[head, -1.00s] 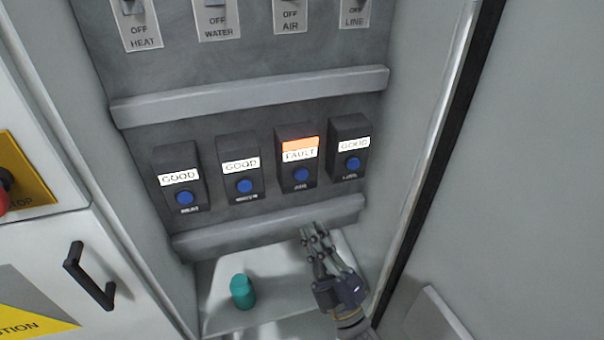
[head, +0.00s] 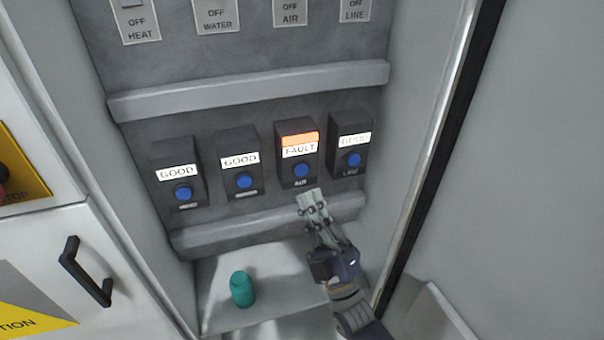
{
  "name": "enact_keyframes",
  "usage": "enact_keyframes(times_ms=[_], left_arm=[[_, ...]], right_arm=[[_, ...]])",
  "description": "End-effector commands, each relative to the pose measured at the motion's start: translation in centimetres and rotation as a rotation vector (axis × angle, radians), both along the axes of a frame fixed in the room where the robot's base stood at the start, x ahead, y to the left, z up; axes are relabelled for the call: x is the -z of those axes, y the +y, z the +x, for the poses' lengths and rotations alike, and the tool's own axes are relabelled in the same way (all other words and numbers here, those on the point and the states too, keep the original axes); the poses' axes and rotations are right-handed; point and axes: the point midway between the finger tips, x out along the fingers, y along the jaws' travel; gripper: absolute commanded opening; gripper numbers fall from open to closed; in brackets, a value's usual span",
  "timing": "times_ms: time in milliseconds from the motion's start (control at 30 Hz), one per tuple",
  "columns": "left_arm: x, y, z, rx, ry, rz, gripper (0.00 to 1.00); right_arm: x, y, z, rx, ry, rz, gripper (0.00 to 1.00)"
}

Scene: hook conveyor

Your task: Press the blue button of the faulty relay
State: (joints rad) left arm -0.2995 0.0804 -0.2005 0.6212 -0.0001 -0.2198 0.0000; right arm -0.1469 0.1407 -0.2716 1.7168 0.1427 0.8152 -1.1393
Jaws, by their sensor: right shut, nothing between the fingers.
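The faulty relay (head: 285,158) is a black box labelled AIR. It shows an orange light above the word FAULT. Its blue button (head: 302,170) is fully visible on the lower front. My right gripper (head: 313,198) is shut and empty. Its fingertips point up, just below and slightly right of that button, close under the relay's AIR label; I cannot tell the exact gap in depth. My left gripper is not in view.
Other relays read GOOD: HEAT (head: 178,172) and WATER (head: 239,160) on the left, LINE (head: 350,142) on the right. A grey rail (head: 230,228) runs below them. A teal bottle (head: 242,290) stands on the cabinet floor. The cabinet's right wall (head: 420,120) is close.

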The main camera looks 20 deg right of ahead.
Motion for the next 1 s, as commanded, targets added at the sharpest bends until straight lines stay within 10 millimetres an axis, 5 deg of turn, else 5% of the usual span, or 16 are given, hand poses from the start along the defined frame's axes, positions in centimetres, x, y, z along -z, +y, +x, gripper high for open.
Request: enact_keyframes(times_ms=[400, 1000], left_arm=[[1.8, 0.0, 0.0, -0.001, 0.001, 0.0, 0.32], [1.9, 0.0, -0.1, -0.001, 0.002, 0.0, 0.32]], right_arm=[[0.1, 0.1, 4.4, 0.0, 0.0, 0.0, 0.0], [0.0, 0.2, 4.8, 0.0, 0.001, 0.0, 0.0]])
